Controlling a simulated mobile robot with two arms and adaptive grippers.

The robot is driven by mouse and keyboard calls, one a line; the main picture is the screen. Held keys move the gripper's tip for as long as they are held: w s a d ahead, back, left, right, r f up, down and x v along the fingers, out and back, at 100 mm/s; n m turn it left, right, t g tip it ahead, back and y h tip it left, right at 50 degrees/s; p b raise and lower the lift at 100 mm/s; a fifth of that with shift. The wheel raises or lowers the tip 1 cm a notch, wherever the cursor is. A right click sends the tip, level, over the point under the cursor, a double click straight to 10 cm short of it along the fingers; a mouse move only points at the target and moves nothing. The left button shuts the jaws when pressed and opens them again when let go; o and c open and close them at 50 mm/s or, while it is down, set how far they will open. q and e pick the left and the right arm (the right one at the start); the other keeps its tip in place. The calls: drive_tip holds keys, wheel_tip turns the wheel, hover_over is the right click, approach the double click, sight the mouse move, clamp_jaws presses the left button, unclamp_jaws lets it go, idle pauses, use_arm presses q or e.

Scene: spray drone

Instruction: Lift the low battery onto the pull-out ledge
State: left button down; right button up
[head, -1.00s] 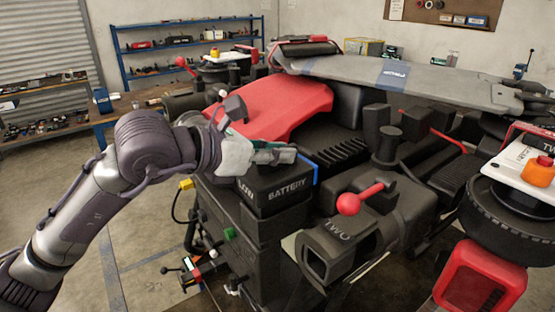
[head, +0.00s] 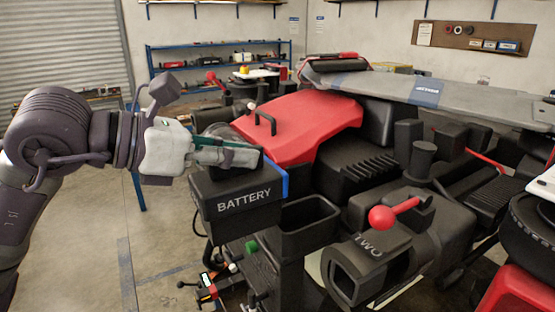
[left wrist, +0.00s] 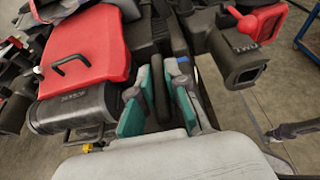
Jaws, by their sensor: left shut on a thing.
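The battery (head: 243,206) is a black box with a blue edge, marked BATTERY in white. My left gripper (head: 240,158) is shut on its top and holds it raised, left of an open black bay (head: 308,214) on the machine. In the left wrist view, the teal-padded fingers of my left gripper (left wrist: 163,98) close on a dark part between them; most of the battery is hidden there. I cannot make out the pull-out ledge for certain.
A red cover (head: 300,128) with a black handle lies behind the bay. A red ball-ended lever (head: 383,217) and a black housing marked TWO (head: 372,262) stand right of the bay. A green knob (head: 251,247) sits below the battery. Open floor lies at left.

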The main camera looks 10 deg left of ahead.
sight(198, 183)
use_arm(q)
drive_tip(key=s+a+b, duration=0.1)
drive_tip(key=a, duration=0.1)
drive_tip(key=s+a+b, duration=0.1)
drive_tip(key=s+a, duration=0.1)
drive_tip(key=shift+s+a, duration=0.1)
drive_tip(key=shift+a, duration=0.2)
drive_tip(key=shift+s+a+r+p, duration=0.15)
drive_tip(key=shift+r+p, duration=0.05)
drive_tip(key=shift+r, duration=0.2)
drive_tip(key=shift+s+a+r+p, duration=0.15)
drive_tip(key=shift+r, duration=0.2)
drive_tip(key=shift+f, duration=0.15)
